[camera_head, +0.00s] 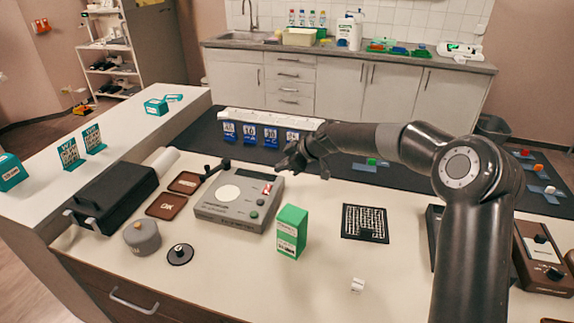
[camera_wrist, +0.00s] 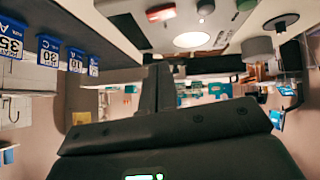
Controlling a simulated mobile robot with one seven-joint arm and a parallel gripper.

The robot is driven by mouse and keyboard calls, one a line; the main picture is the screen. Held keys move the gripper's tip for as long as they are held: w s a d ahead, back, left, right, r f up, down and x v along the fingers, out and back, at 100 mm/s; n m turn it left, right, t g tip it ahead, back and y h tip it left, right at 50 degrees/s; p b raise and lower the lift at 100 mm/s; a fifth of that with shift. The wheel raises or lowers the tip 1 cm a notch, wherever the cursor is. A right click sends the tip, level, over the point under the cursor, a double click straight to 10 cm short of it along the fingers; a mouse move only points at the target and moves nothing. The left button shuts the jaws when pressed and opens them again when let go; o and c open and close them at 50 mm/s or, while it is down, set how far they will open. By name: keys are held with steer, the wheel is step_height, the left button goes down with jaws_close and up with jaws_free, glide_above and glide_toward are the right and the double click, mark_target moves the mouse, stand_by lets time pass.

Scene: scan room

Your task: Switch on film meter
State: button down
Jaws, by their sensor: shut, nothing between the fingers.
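My gripper (camera_head: 283,168) is shut and empty, just behind the meter's back right corner and seemingly above the worktop. I cannot tell whether it touches the meter.
A green and white box (camera_head: 291,232) stands right of the meter. Blue numbered cards (camera_head: 249,133) stand behind it. A grey round pot (camera_head: 142,237), a black knobbed disc (camera_head: 180,254) and a black case (camera_head: 112,197) lie left. A black patterned plate (camera_head: 365,223) lies right.

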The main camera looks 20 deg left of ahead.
glide_above(267, 189)
steer(key=d, duration=0.1)
steer(key=f, duration=0.4)
steer(key=shift+w+d+f, duration=0.1)
steer(key=shift+w+d, duration=0.05)
steer(key=shift+w, duration=0.1)
steer(key=shift+w+d+f, duration=0.1)
steer(key=shift+w+f, duration=0.05)
steer(key=shift+f, duration=0.45)
steer(key=shift+w+d+f, duration=0.1)
steer(key=shift+f, duration=1.1)
steer(key=shift+w, duration=0.1)
